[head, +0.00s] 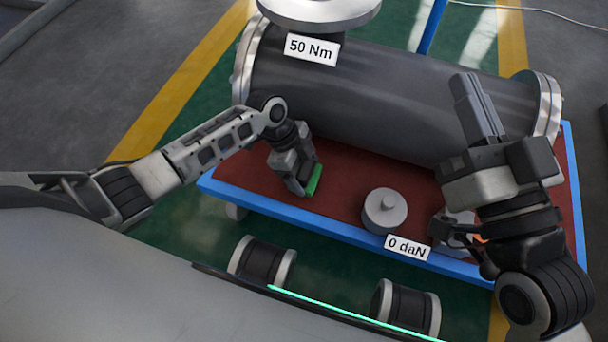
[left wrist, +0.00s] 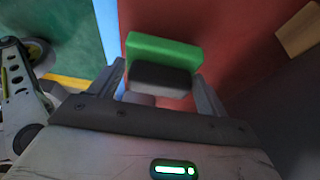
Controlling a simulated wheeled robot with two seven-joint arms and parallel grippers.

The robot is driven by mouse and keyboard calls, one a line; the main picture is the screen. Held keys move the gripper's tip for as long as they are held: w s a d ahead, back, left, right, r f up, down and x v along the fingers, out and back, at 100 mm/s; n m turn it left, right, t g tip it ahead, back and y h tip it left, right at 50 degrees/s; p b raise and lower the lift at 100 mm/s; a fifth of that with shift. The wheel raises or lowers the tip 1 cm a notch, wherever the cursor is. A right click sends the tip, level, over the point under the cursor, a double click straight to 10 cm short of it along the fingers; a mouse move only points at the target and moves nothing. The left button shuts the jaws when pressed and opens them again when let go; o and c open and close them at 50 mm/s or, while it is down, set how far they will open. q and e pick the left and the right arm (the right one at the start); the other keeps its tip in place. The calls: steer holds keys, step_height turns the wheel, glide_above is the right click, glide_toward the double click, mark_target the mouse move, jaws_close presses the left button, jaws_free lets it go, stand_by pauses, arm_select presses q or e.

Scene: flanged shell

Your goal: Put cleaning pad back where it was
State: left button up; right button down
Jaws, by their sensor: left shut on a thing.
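The cleaning pad (head: 314,180) is a green block with a dark grey backing. It is near the left part of the red table top (head: 345,170). My left gripper (head: 302,178) is shut on it. In the left wrist view the pad (left wrist: 163,50) sits between the two fingers of my left gripper (left wrist: 160,82), green side outward, over the red surface. I cannot tell whether the pad touches the table. My right gripper (head: 475,105) is at the right, over the dark cylinder's front. Whether its jaws are open is unclear.
A large dark flanged cylinder (head: 350,100) lies along the back of the blue-edged table. A grey round weight-like piece (head: 385,212) stands right of the pad, near a "0 daN" label (head: 407,248). Red surface between pad and round piece is clear.

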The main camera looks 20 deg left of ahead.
arm_select(q)
step_height(320, 180, down, 2)
steer(key=shift+f+b, duration=0.1)
steer(key=shift+b, duration=0.8)
arm_select(e)
steer(key=r+n+y, duration=0.1)
steer(key=r+n+t+y, duration=0.1)
steer(key=r+n, duration=0.1)
steer(key=r+n+y, duration=0.1)
steer(key=n, duration=0.1)
steer(key=shift+s+a+r+y, duration=0.2)
steer(key=shift+s+r+y, duration=0.05)
steer(key=shift+s+y, duration=0.15)
arm_select(q)
steer(key=shift+f, duration=0.1)
steer(key=o, duration=1)
arm_select(e)
steer(key=shift+r+n+t, duration=0.15)
steer(key=shift+n+t, duration=0.15)
